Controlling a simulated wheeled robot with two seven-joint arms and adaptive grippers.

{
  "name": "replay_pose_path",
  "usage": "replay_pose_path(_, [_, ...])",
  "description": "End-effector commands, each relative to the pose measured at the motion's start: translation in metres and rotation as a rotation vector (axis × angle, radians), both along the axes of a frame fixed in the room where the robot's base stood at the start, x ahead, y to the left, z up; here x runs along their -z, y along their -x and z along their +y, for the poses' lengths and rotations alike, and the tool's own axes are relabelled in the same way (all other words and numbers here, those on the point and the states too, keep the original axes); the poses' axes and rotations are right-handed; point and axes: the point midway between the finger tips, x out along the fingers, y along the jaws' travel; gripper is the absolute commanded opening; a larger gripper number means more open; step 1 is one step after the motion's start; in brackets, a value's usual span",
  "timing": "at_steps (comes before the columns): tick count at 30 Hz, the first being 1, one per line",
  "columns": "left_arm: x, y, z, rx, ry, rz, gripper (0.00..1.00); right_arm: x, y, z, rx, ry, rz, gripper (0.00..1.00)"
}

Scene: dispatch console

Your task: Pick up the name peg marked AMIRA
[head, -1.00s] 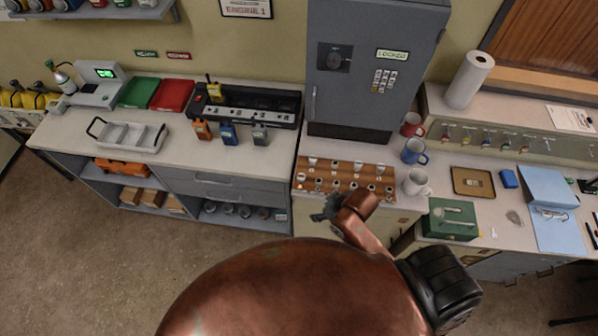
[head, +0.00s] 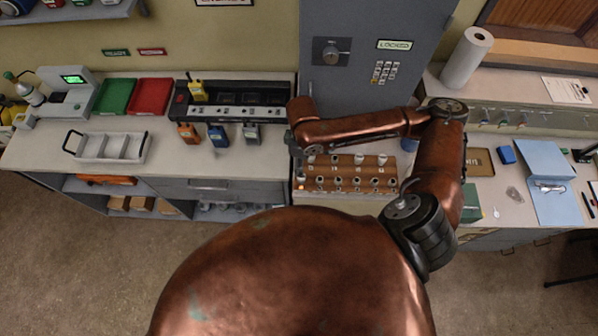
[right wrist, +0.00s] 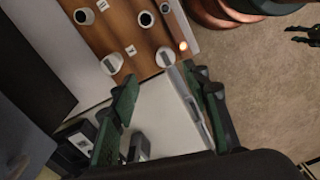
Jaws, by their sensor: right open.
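My right gripper (head: 295,150) is over the board's left end. In the right wrist view its green fingers (right wrist: 164,79) are spread, with nothing held. A white-topped peg (right wrist: 166,57) shows just beyond the fingertips, between them. Another white peg (right wrist: 113,63) shows beside the left finger. A dark pronged shape at the right edge may be my left gripper; I cannot be sure.
The grey locker (head: 355,30) rises behind the board. A radio charger (head: 235,98) and a divided white tray (head: 112,148) stand to the left. A blue mug (head: 409,144) is partly behind my arm.

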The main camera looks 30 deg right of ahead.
Motion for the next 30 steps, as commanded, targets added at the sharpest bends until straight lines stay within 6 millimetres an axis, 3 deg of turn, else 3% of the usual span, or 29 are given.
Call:
replay_pose_path(9, [0.000,0.019,0.001,-0.005,-0.002,0.024,0.43,0.034,0.004,0.003,-0.003,-0.002,0.005,0.43])
replay_pose_path(18, [-0.004,0.012,0.001,-0.003,-0.001,0.015,0.43,0.072,0.009,0.004,0.000,0.000,0.001,0.43])
replay_pose_path(26, [-0.004,0.006,0.000,-0.002,0.000,0.007,0.43,0.074,0.008,0.004,-0.002,-0.001,0.000,0.43])
replay_pose_path(30, [-0.004,0.006,0.000,-0.002,0.000,0.007,0.43,0.074,0.008,0.004,-0.002,-0.001,0.000,0.34])
